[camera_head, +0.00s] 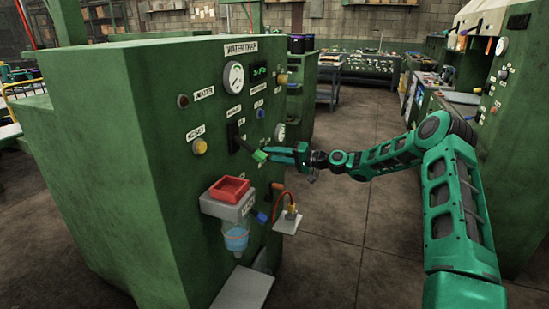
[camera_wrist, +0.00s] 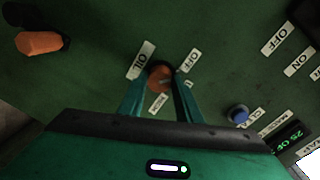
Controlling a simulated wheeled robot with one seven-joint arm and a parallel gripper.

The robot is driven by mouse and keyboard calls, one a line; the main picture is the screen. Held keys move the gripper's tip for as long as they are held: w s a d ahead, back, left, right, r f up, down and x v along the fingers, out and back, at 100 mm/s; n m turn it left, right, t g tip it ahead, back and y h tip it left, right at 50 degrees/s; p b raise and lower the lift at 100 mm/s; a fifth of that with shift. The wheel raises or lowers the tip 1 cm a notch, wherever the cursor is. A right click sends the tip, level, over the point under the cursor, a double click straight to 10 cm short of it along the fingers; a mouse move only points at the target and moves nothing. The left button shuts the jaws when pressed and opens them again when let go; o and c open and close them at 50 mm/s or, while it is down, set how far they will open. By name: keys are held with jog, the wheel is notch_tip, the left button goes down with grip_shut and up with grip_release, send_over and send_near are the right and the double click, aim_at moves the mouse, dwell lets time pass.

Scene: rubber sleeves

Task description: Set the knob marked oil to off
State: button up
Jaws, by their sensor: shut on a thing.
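The oil knob (camera_wrist: 160,77) is a round orange-brown knob on the green panel in the wrist view. A white label reading OIL (camera_wrist: 141,60) is at its upper left. An OFF label (camera_wrist: 192,61) is at its upper right, and smaller labels are close to its right and below it. My gripper (camera_wrist: 160,90) has its two teal fingers on either side of the knob, shut on it. I cannot tell where the knob points. In the head view my gripper (camera_head: 276,153) reaches the panel from the right, and the knob is hidden there.
In the wrist view an orange handle (camera_wrist: 40,42) and a blue button (camera_wrist: 238,114) flank the knob. Floor at right is free.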

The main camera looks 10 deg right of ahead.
jog(key=shift+s+a+f, duration=0.15)
jog(key=shift+a+f, duration=0.1)
jog(key=o, duration=1)
jog(key=shift+o, duration=0.2)
jog(key=shift+d, duration=0.1)
jog(key=shift+d+r, duration=0.1)
jog(key=f+v, duration=0.1)
jog(key=v, duration=0.9)
jog(key=shift+d+r, duration=0.2)
jog(key=shift+r, duration=0.2)
jog(key=shift+s, duration=0.1)
